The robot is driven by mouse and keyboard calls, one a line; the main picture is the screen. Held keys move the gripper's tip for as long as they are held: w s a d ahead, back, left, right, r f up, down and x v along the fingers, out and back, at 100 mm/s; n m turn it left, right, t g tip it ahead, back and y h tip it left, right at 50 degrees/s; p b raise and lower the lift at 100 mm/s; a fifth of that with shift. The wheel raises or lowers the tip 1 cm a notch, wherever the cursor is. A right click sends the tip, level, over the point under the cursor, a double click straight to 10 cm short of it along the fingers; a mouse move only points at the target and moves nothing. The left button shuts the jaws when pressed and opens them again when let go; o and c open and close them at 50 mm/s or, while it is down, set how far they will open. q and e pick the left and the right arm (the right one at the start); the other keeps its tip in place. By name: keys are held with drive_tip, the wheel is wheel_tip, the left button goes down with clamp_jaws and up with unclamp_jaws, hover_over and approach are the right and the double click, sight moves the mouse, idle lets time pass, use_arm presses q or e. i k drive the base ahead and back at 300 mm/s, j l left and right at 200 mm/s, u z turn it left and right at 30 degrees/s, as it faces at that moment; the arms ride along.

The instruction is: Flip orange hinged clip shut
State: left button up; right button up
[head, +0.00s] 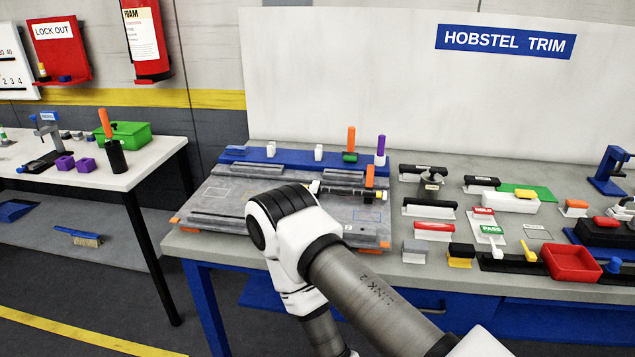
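A small upright orange piece (370,175) stands on the grey carrier plate (365,215), right of the middle, above a dark block with yellow and white parts. It looks like a raised clip flap, but its hinge is too small to make out. Small orange pieces also sit at the plate's front left corner (175,221) and front right edge (384,245). A white and grey arm of mine comes in from the bottom right and bends over the plate's front middle, hiding part of it. Neither of my grippers shows.
A blue rail (235,155) behind the plate bears white blocks, an orange handle (351,138) and a purple handle (381,146). Several tools, blocks and a red tray (571,262) crowd the bench to the right. A second table (110,175) stands left across a gap.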

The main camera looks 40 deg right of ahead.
sight(370, 168)
drive_tip(key=z, duration=1.55)
drive_tip(key=i+l, duration=0.15)
drive_tip(key=i+l+u, duration=0.35)
drive_tip(key=u, duration=0.8)
drive_tip(key=i, duration=0.05)
